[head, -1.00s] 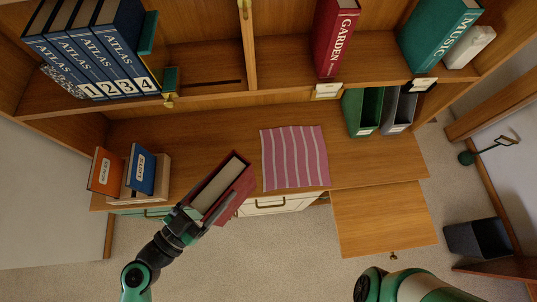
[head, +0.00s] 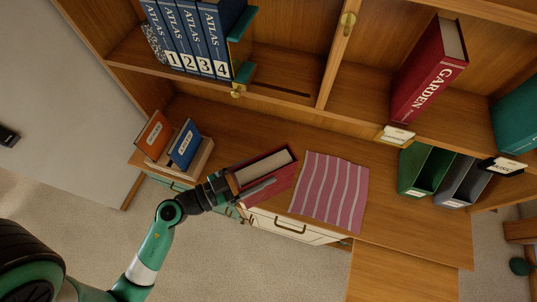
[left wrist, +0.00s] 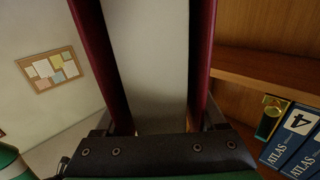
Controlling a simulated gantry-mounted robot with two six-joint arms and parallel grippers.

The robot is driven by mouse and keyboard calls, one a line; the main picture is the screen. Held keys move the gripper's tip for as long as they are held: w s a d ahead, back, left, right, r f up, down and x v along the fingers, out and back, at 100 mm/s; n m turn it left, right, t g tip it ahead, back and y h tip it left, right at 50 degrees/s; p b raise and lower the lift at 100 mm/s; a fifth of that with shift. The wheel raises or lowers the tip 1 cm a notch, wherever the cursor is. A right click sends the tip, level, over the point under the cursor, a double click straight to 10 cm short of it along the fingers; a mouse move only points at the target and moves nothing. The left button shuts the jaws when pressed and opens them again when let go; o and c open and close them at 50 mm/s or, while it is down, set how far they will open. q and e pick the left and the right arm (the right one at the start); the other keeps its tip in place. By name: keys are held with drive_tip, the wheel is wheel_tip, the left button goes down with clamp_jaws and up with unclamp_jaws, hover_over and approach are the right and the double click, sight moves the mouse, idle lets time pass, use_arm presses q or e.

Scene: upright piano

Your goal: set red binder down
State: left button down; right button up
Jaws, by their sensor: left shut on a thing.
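The red binder (head: 281,175) is in my left gripper (head: 238,186), which is shut on it from the front left. In the head view the binder overlaps the desk's front edge, tilted, just left of the striped cloth (head: 330,190). I cannot tell whether it touches the desk (head: 240,138). In the left wrist view the binder's two red covers (left wrist: 202,50) and pale inside (left wrist: 146,60) stand between the dark fingers. My right gripper is not in view.
A small orange book (head: 153,135) and blue book (head: 185,145) stand in a wooden holder at the desk's left. Green (head: 425,170) and grey (head: 462,182) file boxes stand at the right. Blue atlases (head: 195,40) and the red GARDEN book (head: 428,75) are on the shelf above.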

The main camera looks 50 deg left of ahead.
use_arm(q)
drive_tip(key=w+a+f+b, duration=0.3)
drive_tip(key=w+f+b, duration=0.2)
drive_tip(key=f+b, duration=0.2)
wheel_tip(320, 180, down, 3)
drive_tip(key=shift+w+a+r, duration=0.2)
drive_tip(key=shift+w+a, duration=0.05)
drive_tip(key=shift+w, duration=0.15)
drive_tip(key=shift+f, duration=0.15)
unclamp_jaws()
drive_tip(key=shift+f, duration=0.1)
drive_tip(key=p+v, duration=0.2)
drive_tip(key=v, duration=1)
